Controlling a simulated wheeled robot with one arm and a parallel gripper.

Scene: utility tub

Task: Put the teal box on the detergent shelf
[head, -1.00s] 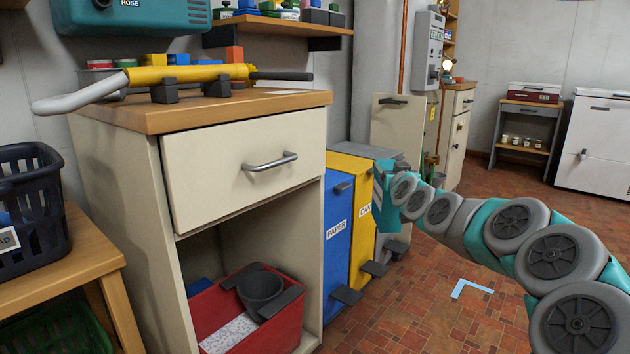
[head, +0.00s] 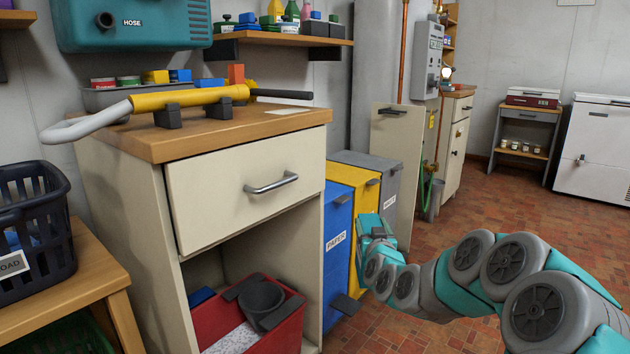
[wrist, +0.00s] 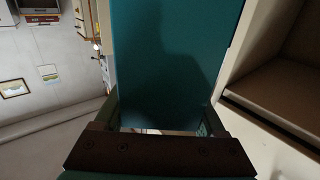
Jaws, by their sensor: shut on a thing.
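The teal box (wrist: 170,50) fills the middle of the wrist view as a broad flat teal face. My gripper (wrist: 160,118) is shut on it, with one finger at each side. In the head view my arm reaches in from the right and ends in front of the yellow and blue bins; the box cannot be told apart from my teal arm parts there. A wall shelf (head: 290,38) with bottles and small boxes, seemingly the detergent shelf, hangs at the upper middle, above and left of my arm's end.
A cabinet (head: 240,190) with a drawer and an open lower space stands left of my arm. A yellow-handled tool (head: 190,103) lies on its top. Blue (head: 338,230), yellow and grey bins stand beside it. The tiled floor at right is clear.

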